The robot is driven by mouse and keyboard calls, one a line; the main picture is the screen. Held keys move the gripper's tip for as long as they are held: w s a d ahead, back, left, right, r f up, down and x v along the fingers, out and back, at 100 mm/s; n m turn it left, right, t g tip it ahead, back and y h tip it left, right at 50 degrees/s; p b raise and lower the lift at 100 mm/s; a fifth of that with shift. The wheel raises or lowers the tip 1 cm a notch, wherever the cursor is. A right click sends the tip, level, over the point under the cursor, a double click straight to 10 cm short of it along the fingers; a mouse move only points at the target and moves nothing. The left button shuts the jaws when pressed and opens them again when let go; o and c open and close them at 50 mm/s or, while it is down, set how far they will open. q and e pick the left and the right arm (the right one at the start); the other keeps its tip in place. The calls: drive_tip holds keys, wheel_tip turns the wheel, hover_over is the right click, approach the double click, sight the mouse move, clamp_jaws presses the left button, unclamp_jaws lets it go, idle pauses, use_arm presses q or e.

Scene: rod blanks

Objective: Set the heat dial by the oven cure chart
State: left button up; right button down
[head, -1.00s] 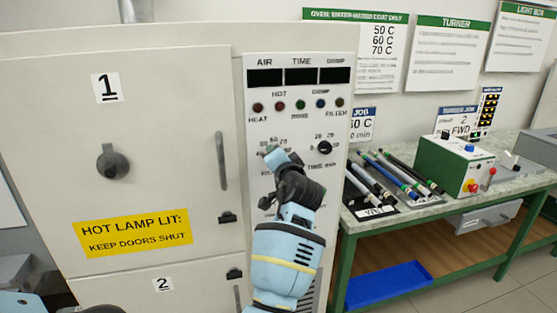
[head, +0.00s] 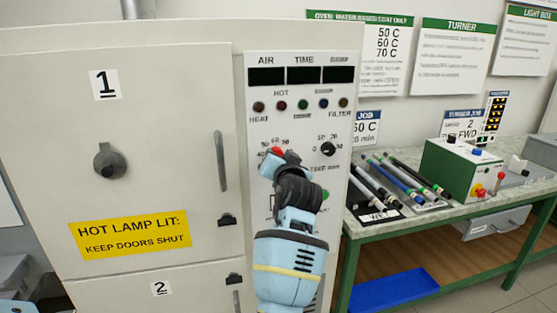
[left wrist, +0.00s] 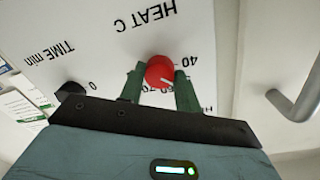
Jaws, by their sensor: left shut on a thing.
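The red heat dial (head: 277,151) is on the oven's control panel, under the lamp row. In the left wrist view the red dial (left wrist: 160,69) sits between the two green fingers of my left gripper (left wrist: 158,84), which is shut on it. The dial's white mark points down and right in that view, between the 40 and the 60 labels; a finger covers the scale there. In the head view my left gripper (head: 274,163) reaches up to the dial. The oven chart (head: 386,45) lists 50 C, 60 C and 70 C. My right gripper is not in view.
The black time dial (head: 328,149) is right of the heat dial. A job card (head: 365,128) reading 60 C is partly hidden by the oven. The oven door handle (head: 222,161) is at left. A bench (head: 420,222) with rods stands right.

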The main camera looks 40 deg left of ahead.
use_arm(q)
drive_tip(key=shift+r, duration=0.15)
drive_tip(key=o, duration=0.9)
drive_tip(key=shift+o, duration=0.3)
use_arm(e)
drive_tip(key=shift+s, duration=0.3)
